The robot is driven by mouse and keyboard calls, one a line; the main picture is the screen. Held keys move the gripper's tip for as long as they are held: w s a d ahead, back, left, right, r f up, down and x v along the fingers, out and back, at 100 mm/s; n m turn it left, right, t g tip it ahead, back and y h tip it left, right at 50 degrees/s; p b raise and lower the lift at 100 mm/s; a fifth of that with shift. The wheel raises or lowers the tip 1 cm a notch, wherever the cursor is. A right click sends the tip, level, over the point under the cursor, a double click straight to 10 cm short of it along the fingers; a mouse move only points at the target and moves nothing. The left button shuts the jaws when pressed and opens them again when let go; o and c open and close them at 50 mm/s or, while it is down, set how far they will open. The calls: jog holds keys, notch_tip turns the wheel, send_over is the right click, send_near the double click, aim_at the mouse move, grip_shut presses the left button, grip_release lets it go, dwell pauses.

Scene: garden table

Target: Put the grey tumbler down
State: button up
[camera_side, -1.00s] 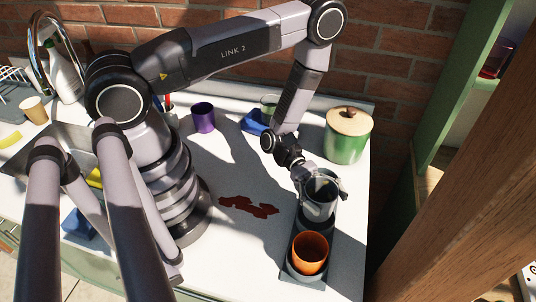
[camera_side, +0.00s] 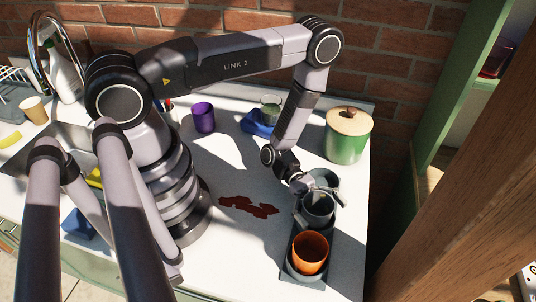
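The grey tumbler (camera_side: 318,211) sits upright, low in the middle of the dark grey holder tray (camera_side: 289,264), just behind the orange tumbler (camera_side: 311,246). My gripper (camera_side: 319,207) reaches down from behind, with one finger on each side of the grey tumbler near its rim. It looks shut on it, though finger contact is hard to make out. The tumbler's base is hidden, so I cannot tell whether it touches the tray floor. The orange tumbler stands upright in the front round place of the tray.
A green canister with a wooden lid (camera_side: 347,138) stands behind the tray. A purple cup (camera_side: 203,117) and a blue block-like item (camera_side: 254,124) with a glass stand further back. A dark red stain (camera_side: 248,206) lies left of the tray. The counter's right edge is close.

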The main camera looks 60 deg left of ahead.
jog(key=shift+r, duration=0.1)
jog(key=shift+a, duration=0.3)
jog(key=a, duration=1.1)
jog(key=shift+a, duration=0.25)
